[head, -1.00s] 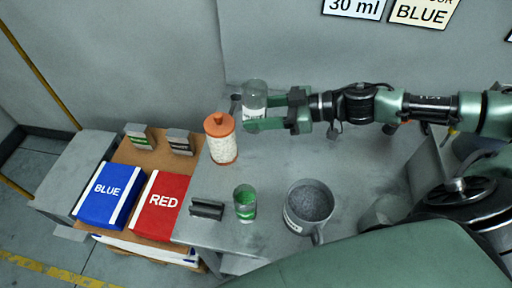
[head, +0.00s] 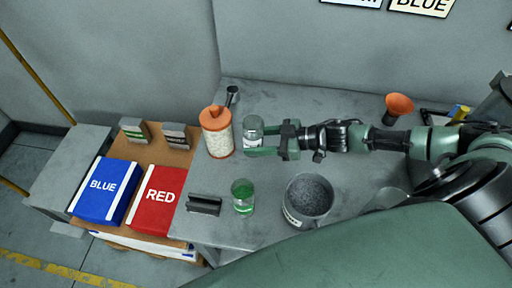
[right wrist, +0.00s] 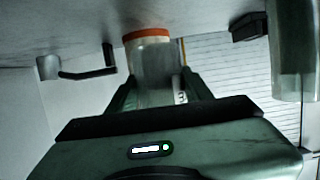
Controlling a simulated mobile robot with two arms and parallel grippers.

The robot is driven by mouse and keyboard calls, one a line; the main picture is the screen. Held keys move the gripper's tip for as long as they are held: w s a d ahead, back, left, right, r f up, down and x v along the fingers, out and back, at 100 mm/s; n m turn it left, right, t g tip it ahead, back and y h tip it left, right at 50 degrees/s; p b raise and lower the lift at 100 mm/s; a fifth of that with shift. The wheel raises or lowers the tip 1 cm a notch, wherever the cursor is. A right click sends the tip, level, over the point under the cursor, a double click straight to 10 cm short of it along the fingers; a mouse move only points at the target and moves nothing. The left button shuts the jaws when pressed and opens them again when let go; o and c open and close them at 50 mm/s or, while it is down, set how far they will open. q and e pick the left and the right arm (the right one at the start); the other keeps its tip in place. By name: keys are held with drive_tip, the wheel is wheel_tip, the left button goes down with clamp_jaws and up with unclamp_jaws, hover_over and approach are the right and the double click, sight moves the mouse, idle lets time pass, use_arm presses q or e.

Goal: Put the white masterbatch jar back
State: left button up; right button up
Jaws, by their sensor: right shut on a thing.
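The white masterbatch jar (head: 253,127), a clear jar with a pale label, is between the fingers of my right gripper (head: 262,138). The fingers are shut on its sides and it looks upright. It also shows in the right wrist view (right wrist: 155,65) between the fingers (right wrist: 157,88). I cannot tell whether its base touches the bench. A similar jar with green contents (head: 243,197) stands nearer the front of the bench. My left gripper is not in view.
A grey mug of dark granules (head: 309,196), a dark holder (head: 204,204) and an orange funnel (head: 398,104) are also on the bench.

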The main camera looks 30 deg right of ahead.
wheel_tip(320, 180, down, 3)
drive_tip(key=shift+r, duration=0.1)
drive_tip(key=shift+f, duration=0.35)
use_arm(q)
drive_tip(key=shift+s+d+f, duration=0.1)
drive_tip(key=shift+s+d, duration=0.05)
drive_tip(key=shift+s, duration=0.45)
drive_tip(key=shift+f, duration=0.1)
use_arm(e)
drive_tip(key=shift+f, duration=0.1)
drive_tip(key=shift+f, duration=0.15)
drive_tip(key=o, duration=1.5)
